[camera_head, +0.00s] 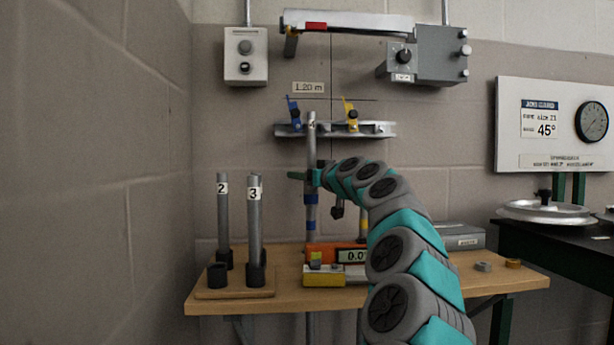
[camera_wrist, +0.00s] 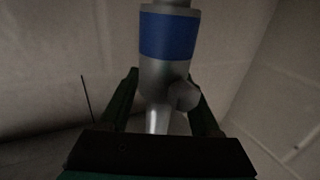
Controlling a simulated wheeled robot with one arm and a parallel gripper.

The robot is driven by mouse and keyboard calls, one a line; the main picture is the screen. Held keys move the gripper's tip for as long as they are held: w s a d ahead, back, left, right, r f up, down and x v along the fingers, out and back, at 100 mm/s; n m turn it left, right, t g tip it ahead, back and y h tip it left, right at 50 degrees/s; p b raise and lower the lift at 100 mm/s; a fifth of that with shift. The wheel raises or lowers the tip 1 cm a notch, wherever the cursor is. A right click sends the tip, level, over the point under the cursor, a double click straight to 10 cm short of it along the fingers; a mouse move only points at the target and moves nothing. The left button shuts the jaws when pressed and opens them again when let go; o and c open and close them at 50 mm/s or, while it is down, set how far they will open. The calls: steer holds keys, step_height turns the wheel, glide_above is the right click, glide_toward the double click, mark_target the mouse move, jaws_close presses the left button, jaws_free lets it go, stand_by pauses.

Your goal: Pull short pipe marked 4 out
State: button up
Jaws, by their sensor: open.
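My gripper (camera_head: 306,176) is at the pipe line, below the label and above the blue bands. In the wrist view, the open fingers (camera_wrist: 160,78) lie on either side of a grey fitting with a blue band (camera_wrist: 168,38) and a side stub. A thinner, brighter pipe length (camera_wrist: 157,120) shows between the fingers. Whether either finger touches is unclear.
Pipes marked 2 (camera_head: 222,215) and 3 (camera_head: 254,220) stand in a wooden holder (camera_head: 235,293), beside an empty socket (camera_head: 217,276). A wall rail (camera_head: 378,129) with blue and yellow clamps is behind pipe 4.

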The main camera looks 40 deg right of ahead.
jaws_close()
stand_by(0.5)
stand_by(0.6)
